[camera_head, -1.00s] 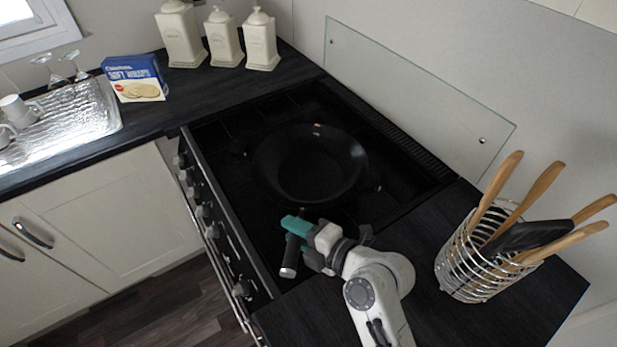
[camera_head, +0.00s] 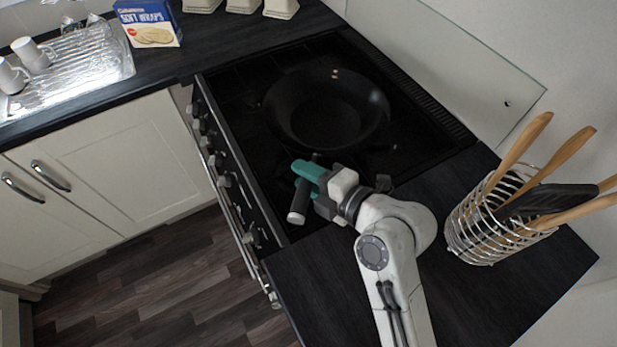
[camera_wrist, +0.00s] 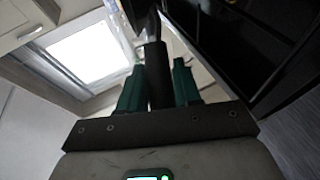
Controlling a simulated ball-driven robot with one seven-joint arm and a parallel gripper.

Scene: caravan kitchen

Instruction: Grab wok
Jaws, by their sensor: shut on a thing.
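The black wok (camera_head: 328,108) is over the black hob in the head view, its bowl facing up. In the wrist view the handle (camera_wrist: 159,75) runs between the two green fingers (camera_wrist: 160,88). I cannot tell whether the wok touches the hob.
The hob (camera_head: 235,85) has knobs along its front. A wire utensil holder (camera_head: 475,232) stands on the counter to the right. A glass splashback (camera_head: 440,60) stands behind. A blue wraps box (camera_head: 148,22), mugs (camera_head: 30,52) and a drainer (camera_head: 95,62) are at the upper left.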

